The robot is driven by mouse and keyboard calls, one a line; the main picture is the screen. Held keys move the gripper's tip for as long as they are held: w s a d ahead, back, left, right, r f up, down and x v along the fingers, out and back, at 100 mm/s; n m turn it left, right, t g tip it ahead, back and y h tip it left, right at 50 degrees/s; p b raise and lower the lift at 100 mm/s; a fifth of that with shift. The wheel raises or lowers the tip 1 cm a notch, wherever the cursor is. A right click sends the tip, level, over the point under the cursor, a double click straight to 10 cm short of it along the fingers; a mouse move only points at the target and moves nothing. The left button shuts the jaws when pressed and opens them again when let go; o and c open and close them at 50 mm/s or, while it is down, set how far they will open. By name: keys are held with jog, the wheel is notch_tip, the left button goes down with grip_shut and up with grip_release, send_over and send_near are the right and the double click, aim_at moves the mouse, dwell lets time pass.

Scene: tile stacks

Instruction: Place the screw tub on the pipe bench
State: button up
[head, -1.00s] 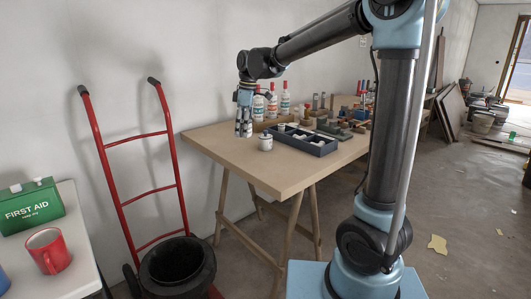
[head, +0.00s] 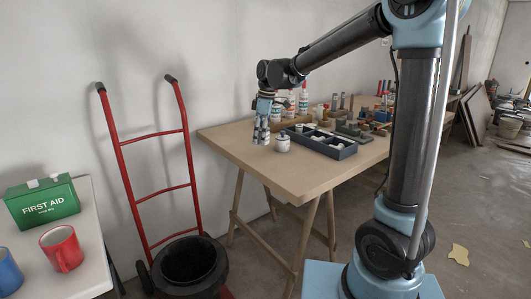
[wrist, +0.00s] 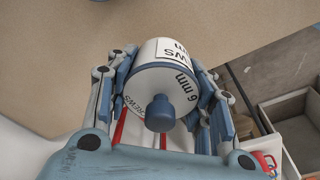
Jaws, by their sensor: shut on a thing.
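I cannot tell whether the tub touches the bench. The bench bears pipe-like uprights (head: 342,101) and fittings.
A white lidded jar (head: 283,143) stands just right of my gripper, beside a dark divided tray (head: 325,145). Bottles (head: 291,103) stand behind. The bench's front left is clear. A red hand truck (head: 155,190) and a white table (head: 95,240) are to the left.

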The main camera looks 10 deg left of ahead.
aim_at(261, 156)
jog(key=shift+f, duration=2.9)
jog(key=o, duration=1.4)
jog(key=shift+f, duration=0.1)
